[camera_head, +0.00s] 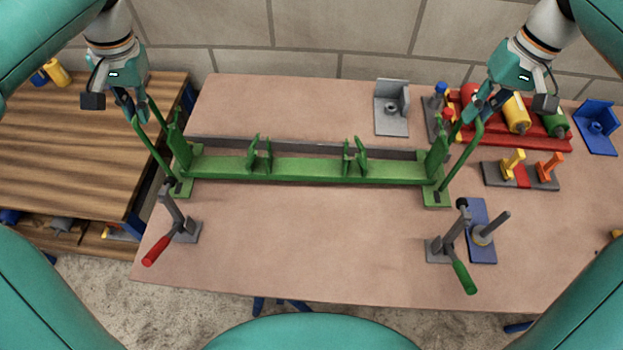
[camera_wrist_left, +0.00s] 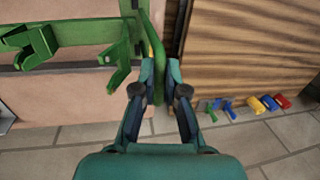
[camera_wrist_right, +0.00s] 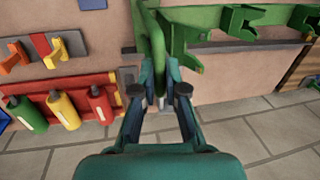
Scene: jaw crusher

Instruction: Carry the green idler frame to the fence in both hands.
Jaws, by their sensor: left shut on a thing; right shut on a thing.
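The green idler frame (camera_head: 310,170) lies lengthwise across the table, with upright brackets along it and a looped handle at each end. The fence (camera_head: 300,145) is a long grey bar right behind it; whether they touch I cannot tell. My left gripper (camera_head: 138,108) is shut on the left handle, which passes between its fingers in the left wrist view (camera_wrist_left: 157,75). My right gripper (camera_head: 477,108) is shut on the right handle, also between the fingers in the right wrist view (camera_wrist_right: 159,78). Whether the frame's feet rest on the table is unclear.
A red-handled clamp (camera_head: 176,228) and a green-handled clamp (camera_head: 455,245) stand in front of the frame. A blue plate with a post (camera_head: 481,240), a grey angle bracket (camera_head: 392,108) and a red rack (camera_head: 540,138) are nearby. The table's front middle is clear.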

